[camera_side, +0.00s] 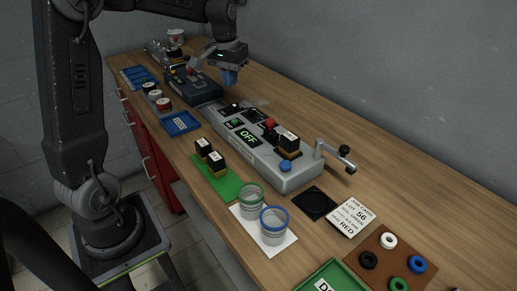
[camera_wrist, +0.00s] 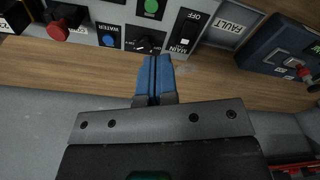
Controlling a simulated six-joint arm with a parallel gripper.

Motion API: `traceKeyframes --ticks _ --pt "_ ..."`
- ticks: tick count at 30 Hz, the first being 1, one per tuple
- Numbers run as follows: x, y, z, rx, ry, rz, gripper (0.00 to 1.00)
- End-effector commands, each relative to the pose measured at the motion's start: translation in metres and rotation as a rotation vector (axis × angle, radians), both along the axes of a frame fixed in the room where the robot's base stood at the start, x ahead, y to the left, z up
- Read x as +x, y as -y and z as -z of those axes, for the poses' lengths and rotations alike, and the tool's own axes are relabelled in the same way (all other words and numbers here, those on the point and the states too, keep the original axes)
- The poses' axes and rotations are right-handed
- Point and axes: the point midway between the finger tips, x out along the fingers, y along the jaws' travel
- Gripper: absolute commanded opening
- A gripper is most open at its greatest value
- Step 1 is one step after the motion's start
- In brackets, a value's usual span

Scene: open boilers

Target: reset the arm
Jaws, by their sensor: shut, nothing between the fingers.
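My gripper (camera_side: 230,77) is over the far part of the bench, above the gap between the grey control panel and the dark blue unit. Its blue fingers are shut together with nothing between them. In the wrist view the gripper (camera_wrist: 153,62) points at the bench edge of the grey panel (camera_wrist: 125,15), near its "MAIN" "OFF" switch (camera_wrist: 185,32) and a dark knob (camera_wrist: 147,43). The fingertips appear apart from the panel.
A crank handle (camera_side: 335,156) sticks out of the panel's near end. Two jars (camera_side: 273,226) stand on a white sheet, beside a green mat (camera_side: 226,188) with black blocks. A job card (camera_side: 352,216), a brown board (camera_side: 384,250) with rings and a green tray (camera_side: 336,283) are nearer. The dark blue unit (camera_side: 193,85) stands farther back.

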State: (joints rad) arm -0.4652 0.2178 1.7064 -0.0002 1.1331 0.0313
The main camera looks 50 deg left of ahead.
Motion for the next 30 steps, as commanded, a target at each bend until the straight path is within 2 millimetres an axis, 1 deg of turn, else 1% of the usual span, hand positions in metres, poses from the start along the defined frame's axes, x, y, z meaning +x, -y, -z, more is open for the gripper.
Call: traceKeyframes --ticks 1,3,5,6,8,9,11,12,15,18,21,25,30 --pt "-0.011 0.024 -0.014 0.016 0.034 0.039 0.0" --pt "-0.028 0.053 -0.026 0.032 0.074 0.086 0.0" --pt "-0.045 0.075 -0.034 0.044 0.108 0.125 0.0" --pt "-0.056 0.089 -0.039 0.052 0.133 0.151 0.0" --pt "-0.074 0.109 -0.043 0.061 0.168 0.19 0.0" --pt "-0.087 0.122 -0.045 0.067 0.192 0.217 0.0" --pt "-0.106 0.139 -0.046 0.075 0.229 0.256 0.0" --pt "-0.119 0.149 -0.045 0.078 0.253 0.282 0.0" --pt "-0.148 0.169 -0.04 0.084 0.309 0.34 0.0" --pt "-0.171 0.183 -0.033 0.086 0.356 0.383 0.0" --pt "-0.186 0.19 -0.026 0.086 0.384 0.412 0.0" --pt "-0.194 0.194 -0.022 0.086 0.402 0.428 0.0" --pt "-0.195 0.194 -0.021 0.086 0.402 0.429 0.0"
